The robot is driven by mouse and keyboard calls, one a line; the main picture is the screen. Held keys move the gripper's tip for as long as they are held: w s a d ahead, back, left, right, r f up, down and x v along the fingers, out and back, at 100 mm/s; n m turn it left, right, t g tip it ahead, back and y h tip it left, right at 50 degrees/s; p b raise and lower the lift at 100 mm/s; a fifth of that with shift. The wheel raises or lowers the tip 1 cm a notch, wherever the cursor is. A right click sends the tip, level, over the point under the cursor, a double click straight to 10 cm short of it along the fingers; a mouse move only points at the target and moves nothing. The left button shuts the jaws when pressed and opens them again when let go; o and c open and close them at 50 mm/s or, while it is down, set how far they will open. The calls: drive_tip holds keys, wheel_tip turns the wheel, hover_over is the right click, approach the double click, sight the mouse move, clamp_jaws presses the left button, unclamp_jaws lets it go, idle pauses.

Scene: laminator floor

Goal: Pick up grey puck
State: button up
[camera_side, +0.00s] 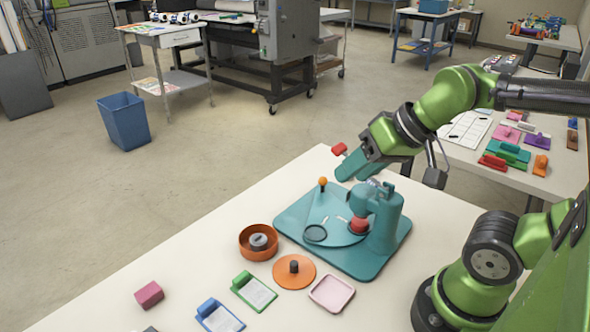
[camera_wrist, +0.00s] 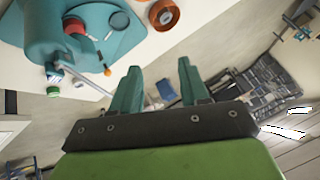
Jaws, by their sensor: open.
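The grey puck (camera_side: 258,240) sits inside a round orange bowl (camera_side: 245,252) on the white table, left of the teal press (camera_side: 386,222). In the wrist view, the puck (camera_wrist: 166,17) shows small near the top edge, inside the orange bowl (camera_wrist: 153,17). My gripper (camera_side: 347,170) is above the table in the side view, by the top of the press, up and to the right of the bowl and well apart from the puck. In the wrist view, my gripper (camera_wrist: 158,66) has its teal fingers spread, with nothing between them.
An orange disc (camera_side: 283,272) with a dark knob, a pink tray (camera_side: 320,304), green (camera_side: 254,291) and blue (camera_side: 220,316) clipboard-like pieces and a magenta block (camera_side: 149,294) lie near the bowl. A red piece (camera_side: 339,149) shows beside my fingers. The table's left side is mostly clear.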

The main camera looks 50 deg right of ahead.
idle(0.3)
drive_tip(key=shift+o, duration=1.2)
drive_tip(key=n+g+h, duration=0.2)
drive_tip(key=n+g, duration=0.4)
drive_tip(key=g, duration=0.1)
hover_over(258, 239)
wheel_tip(258, 239, down, 7)
wheel_tip(258, 239, down, 16)
drive_tip(key=shift+f, duration=0.2)
drive_tip(key=shift+c, duration=0.3)
